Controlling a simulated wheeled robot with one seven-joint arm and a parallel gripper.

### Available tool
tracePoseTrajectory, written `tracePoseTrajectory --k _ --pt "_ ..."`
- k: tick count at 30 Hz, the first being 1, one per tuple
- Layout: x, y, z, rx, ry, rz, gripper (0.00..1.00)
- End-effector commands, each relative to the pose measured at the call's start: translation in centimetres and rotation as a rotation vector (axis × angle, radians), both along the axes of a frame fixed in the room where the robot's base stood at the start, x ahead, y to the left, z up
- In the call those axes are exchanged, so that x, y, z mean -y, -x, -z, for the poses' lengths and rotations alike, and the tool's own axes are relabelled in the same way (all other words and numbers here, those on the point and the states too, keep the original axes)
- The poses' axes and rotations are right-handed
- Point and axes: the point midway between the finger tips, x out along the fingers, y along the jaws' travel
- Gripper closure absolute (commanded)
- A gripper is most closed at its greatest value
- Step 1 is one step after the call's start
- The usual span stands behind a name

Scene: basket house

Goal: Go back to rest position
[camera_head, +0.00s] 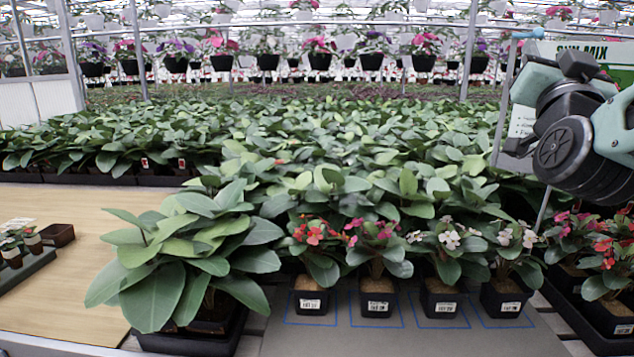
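Part of my arm shows at the upper right as a dark wheel-like joint with pale green links. In front of the arm's side, several small potted flowers stand in a row on a grey mat (400,343), each by a blue outlined square. They include a red-flowered pot (311,300), a pink-flowered pot (377,300), a white-flowered pot (440,300) and a pale-flowered pot (506,298).
A large leafy plant (190,260) stands at the front left of the row. A black tray of flowers (610,315) is at the right. A wooden tabletop (60,290) at the left has bare room. Dense foliage and a metal post (503,100) lie behind.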

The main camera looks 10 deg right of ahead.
Motion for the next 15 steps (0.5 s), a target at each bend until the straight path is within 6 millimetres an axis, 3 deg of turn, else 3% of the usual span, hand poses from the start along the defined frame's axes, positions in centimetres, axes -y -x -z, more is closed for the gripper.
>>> tracePoseTrajectory --k 5,9,12,15 --pt "-4.5 -3.3 2.5 -0.196 -0.035 -0.171 0.63" --pt "-9.9 -5.3 6.0 -0.424 -0.057 -0.347 0.63" --pt "-15.4 -5.4 9.8 -0.658 -0.056 -0.505 0.63" --pt "-20.7 -3.6 13.8 -0.914 -0.037 -0.651 0.63"
